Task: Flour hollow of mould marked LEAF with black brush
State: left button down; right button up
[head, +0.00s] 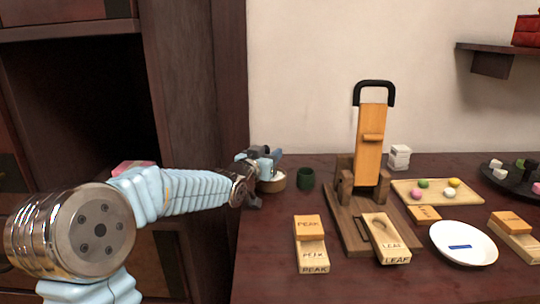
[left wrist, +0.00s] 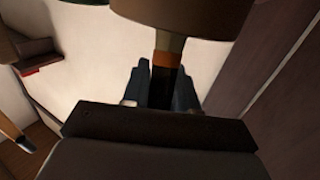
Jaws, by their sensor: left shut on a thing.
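The mould marked LEAF (head: 387,236), a pale wooden block, lies on the dark wooden base of the press (head: 350,222). In the left wrist view the gripper (left wrist: 160,92) is shut on a dark handle with an orange-brown band (left wrist: 166,60), which looks like the black brush. Its far end is hidden behind a brown rounded shape. My right gripper is not in view.
A dark green cup (head: 306,179) stands right of the bowl. The mould marked PEAK (head: 312,257) lies at front left with an orange block on it. A white plate (head: 463,243) and a board of coloured balls (head: 438,191) are to the right. The press lever stands upright.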

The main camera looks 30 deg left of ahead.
pick_arm(q)
jog(key=shift+f+b, duration=0.45)
jog(key=shift+b, duration=0.45)
dwell(2.0)
dwell(0.4)
jog(key=shift+r+p, duration=1.8)
jog(key=shift+r, duration=2.05)
